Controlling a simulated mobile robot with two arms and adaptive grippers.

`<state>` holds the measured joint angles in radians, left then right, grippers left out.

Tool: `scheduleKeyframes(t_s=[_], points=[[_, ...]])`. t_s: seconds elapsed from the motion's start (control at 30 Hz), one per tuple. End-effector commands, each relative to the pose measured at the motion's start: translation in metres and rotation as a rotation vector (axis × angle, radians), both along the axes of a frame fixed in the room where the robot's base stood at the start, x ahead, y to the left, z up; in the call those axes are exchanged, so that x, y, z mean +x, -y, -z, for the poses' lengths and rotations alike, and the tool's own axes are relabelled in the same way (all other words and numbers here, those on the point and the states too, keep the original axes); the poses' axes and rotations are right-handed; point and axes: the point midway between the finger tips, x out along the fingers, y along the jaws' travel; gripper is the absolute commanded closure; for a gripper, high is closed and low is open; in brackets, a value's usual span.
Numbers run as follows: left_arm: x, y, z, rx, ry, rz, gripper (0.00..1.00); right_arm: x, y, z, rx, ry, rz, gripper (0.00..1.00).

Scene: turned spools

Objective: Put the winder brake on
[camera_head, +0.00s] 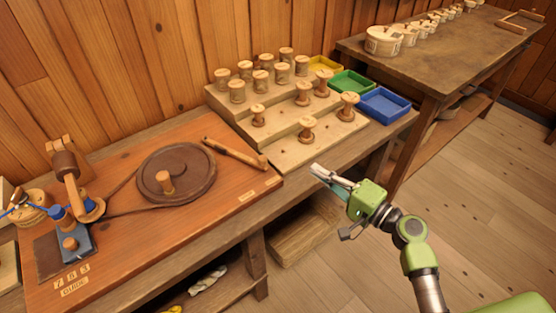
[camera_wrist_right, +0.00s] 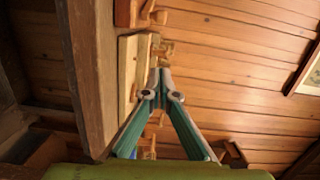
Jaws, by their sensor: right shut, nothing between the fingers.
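The winder stands on an orange-brown board (camera_head: 120,225) at the left in the head view. It has a dark round wheel (camera_head: 190,188) with a wooden knob (camera_head: 165,182), and a belt runs from it to a spindle unit (camera_head: 72,178). A wooden lever (camera_head: 235,153), perhaps the brake, slants from behind the wheel to the board's right edge, near small labels too small to read. My right gripper (camera_head: 316,168) is shut and empty, in front of the bench and right of the lever, apart from it. It also shows shut in the right wrist view (camera_wrist_right: 161,75). My left gripper is not in view.
A stepped rack (camera_head: 285,153) holds several spools just behind my right gripper. Yellow, green (camera_head: 351,82) and blue (camera_head: 385,104) trays stand right of it. A second table (camera_head: 445,45) carries a row of round containers. Open floor lies at the right.

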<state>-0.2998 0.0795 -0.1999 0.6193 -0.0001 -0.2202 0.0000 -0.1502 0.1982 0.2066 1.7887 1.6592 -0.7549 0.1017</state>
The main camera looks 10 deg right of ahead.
Motion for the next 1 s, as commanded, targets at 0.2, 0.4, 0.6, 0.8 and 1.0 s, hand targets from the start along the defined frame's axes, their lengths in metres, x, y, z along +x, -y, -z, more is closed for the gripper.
scheduleKeyframes(t_s=[0.2,0.4,0.6,0.8,1.0], points=[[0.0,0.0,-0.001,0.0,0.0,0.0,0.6,0.002,-0.002,0.0,-0.001,0.0,0.0,1.0],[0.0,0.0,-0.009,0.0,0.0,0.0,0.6,0.024,-0.016,-0.002,0.0,0.001,-0.001,1.0],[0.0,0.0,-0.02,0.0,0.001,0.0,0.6,0.06,-0.04,-0.002,0.001,0.001,0.0,1.0],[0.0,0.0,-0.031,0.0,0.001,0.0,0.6,0.08,-0.067,0.0,0.001,-0.003,-0.002,1.0],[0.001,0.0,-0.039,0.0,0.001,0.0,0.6,0.071,-0.088,0.004,0.0,-0.002,-0.001,1.0]])
